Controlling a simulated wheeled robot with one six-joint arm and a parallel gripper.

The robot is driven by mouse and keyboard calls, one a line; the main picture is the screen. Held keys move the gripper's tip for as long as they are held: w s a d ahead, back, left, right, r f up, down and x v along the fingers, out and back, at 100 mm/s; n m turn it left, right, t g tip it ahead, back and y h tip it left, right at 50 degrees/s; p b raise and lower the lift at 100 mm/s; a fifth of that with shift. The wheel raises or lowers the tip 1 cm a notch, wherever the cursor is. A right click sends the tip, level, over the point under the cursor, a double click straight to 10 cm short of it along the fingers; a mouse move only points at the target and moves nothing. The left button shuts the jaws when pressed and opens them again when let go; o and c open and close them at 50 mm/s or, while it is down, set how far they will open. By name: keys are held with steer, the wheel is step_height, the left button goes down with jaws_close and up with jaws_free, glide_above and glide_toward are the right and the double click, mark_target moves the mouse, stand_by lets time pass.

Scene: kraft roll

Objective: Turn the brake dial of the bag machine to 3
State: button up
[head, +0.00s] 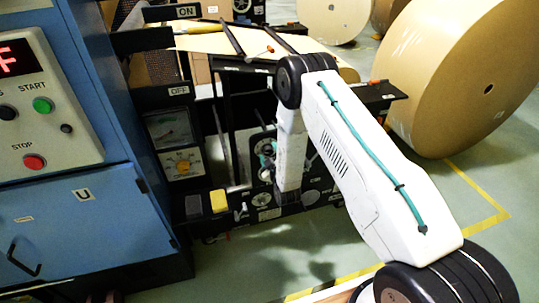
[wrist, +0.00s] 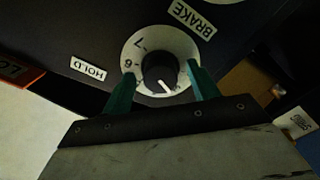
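The brake dial (wrist: 180,40) is a white numbered disc with a round black knob (wrist: 157,68) at its middle, beside a BRAKE label (wrist: 193,20). A 7 and a 6 are legible at its left; other marks are hidden or too small. The knob's white pointer line points toward the bottom of the wrist view, slightly right; its number cannot be read. My gripper (wrist: 160,72) is open, with a teal finger on each side of the knob and a visible gap to it. In the head view, my arm partly covers the bag machine's lower panel (head: 320,197).
A HOLD label (wrist: 89,69) lies left of the dial. In the head view, a blue cabinet (head: 90,225) with START and STOP buttons stands at left, beside a gauge and a yellow dial (head: 183,164). Big kraft rolls (head: 440,75) stand at right. Green floor lies open in front.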

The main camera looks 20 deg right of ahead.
steer(key=shift+s, duration=0.1)
steer(key=s, duration=0.7)
steer(key=shift+s, duration=0.35)
